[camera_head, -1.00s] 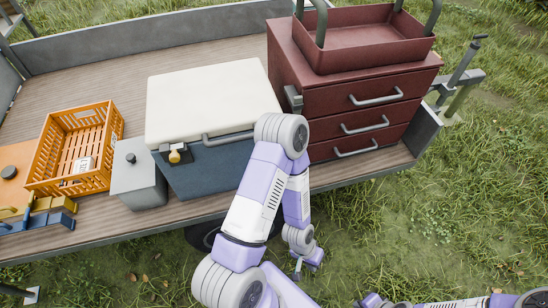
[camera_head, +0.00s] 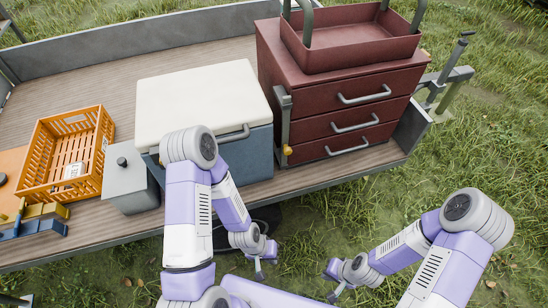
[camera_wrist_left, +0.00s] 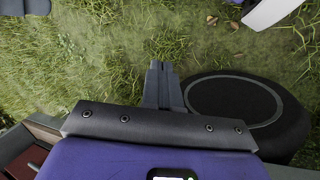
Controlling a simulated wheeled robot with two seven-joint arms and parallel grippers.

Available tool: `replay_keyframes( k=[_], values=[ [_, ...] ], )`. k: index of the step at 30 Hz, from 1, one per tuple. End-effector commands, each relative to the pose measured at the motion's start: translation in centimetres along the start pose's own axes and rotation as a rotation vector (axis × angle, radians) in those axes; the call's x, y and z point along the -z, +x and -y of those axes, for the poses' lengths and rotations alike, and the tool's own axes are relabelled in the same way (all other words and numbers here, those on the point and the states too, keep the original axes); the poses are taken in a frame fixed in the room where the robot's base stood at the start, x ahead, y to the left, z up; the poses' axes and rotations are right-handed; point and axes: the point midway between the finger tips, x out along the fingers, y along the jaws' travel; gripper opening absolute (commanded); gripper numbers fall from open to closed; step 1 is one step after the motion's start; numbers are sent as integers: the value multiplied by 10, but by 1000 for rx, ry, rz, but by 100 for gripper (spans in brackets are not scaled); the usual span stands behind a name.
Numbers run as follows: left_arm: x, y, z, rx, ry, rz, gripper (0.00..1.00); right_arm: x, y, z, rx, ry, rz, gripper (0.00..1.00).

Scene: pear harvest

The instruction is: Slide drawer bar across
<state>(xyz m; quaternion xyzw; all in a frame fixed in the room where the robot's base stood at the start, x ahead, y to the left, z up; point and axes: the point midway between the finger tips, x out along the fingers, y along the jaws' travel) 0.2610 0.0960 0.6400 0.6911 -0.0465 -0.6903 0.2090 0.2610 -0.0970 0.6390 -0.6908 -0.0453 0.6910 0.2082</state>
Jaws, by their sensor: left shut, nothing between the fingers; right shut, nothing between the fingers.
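The dark red drawer cabinet (camera_head: 313,110) stands on the trailer bed and its drawers look closed. A grey upright bar (camera_head: 285,115) stands at the cabinet's front left edge, with a yellow knob (camera_head: 287,150) near its lower end. My left gripper (camera_head: 259,273) hangs shut over the grass in front of the bed, below the bar and apart from it. In the left wrist view its shut fingers (camera_wrist_left: 158,75) have nothing between them. My right gripper (camera_head: 334,294) is low at the front, small in view, shut and empty, also apart from the cabinet.
A blue cooler with a white lid (camera_head: 200,98) stands left of the cabinet, partly hidden by my left arm. A grey box (camera_head: 128,180) and an orange crate (camera_head: 108,130) are further left. A dark wheel (camera_wrist_left: 235,98) lies beside my left gripper. Grass in front is open.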

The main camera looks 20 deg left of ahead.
Motion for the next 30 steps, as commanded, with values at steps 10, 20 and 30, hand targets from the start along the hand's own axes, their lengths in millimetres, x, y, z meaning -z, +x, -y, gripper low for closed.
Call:
replay_keyframes(
  k=[10, 20, 30],
  values=[
    [10, -14, -44, -281, -126, -118, 0, -1, -18, 7, 0, -1, 0, 0],
    [108, -117, -68, -677, -405, -588, 0, -2, -40, 15, 0, -1, 0, 0],
    [169, -221, -15, -818, -587, -1003, 0, -2, -51, 19, 0, 0, 0, 0]
  ],
)
